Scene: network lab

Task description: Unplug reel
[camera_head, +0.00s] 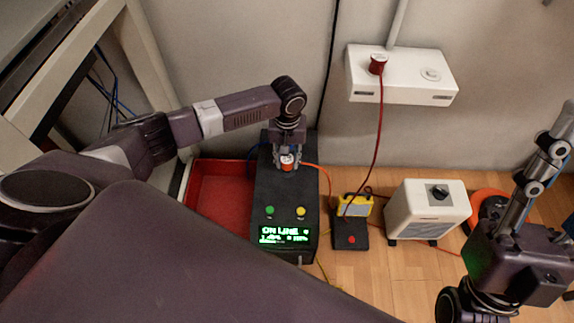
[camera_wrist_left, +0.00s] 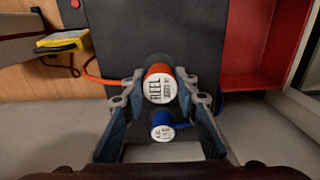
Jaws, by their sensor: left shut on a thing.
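The orange reel plug (camera_head: 288,164), with a white cap, sits on top of the black power unit (camera_head: 265,195). In the left wrist view the plug (camera_wrist_left: 160,84) reads "REEL", with an orange cable leaving to the left. My left gripper (camera_head: 287,157) points down over the unit, its two fingers on either side of the plug and shut on it. Whether the plug is still seated cannot be told. The orange reel (camera_head: 488,204) stands at the right, partly hidden. My right arm is at the right edge; its fingertips are not visible.
A blue plug (camera_wrist_left: 162,130) is close to the reel plug. A red tray (camera_head: 220,190) is left of the unit. A yellow-topped device (camera_head: 355,206) and a white heater (camera_head: 428,207) stand to the right. A red plug (camera_head: 378,63) is in the wall box (camera_head: 410,85).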

